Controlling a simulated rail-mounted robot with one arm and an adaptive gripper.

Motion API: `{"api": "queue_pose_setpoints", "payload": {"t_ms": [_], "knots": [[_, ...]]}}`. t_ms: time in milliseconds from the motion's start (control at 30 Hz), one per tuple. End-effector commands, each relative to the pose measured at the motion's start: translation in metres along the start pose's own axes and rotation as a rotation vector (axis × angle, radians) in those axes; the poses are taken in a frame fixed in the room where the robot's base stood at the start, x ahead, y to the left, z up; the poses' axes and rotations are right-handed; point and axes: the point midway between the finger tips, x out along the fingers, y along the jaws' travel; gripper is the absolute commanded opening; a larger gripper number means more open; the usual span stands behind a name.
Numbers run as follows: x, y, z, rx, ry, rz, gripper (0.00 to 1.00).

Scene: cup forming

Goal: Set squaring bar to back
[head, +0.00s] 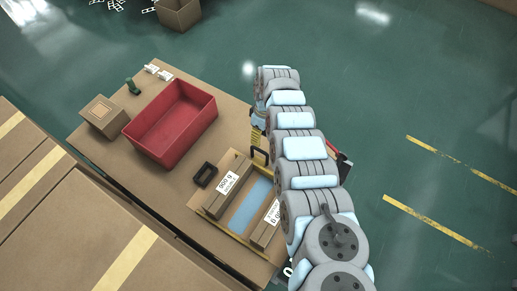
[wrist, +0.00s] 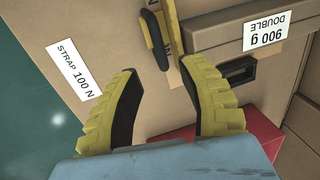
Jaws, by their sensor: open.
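In the wrist view my gripper (wrist: 165,88) is open, its two yellow fingers with dark pads apart and nothing between them. Ahead of the fingertips is a yellow piece with a dark upright handle (wrist: 154,40), which looks like the squaring bar. A gap shows between it and the fingertips, with the left edge of the right finger close to it.
A cardboard tray with a blue floor (head: 249,206) holds a block labelled 900 g (head: 228,185) and another labelled block (head: 268,226). A black frame (head: 205,174) lies beside it. A red bin (head: 170,126), a small box (head: 103,117) and a green item (head: 132,86) stand farther left.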

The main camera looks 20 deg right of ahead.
Motion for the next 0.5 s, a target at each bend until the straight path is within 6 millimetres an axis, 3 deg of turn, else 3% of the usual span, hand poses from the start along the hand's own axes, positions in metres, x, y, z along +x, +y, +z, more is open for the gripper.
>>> {"api": "queue_pose_setpoints", "payload": {"t_ms": [33, 233, 500], "knots": [[0.014, 0.000, 0.000, -0.001, -0.001, -0.002, 0.41], [0.048, 0.000, 0.001, 0.001, -0.001, -0.003, 0.41], [0.064, -0.001, 0.000, 0.000, 0.000, -0.002, 0.41]]}}
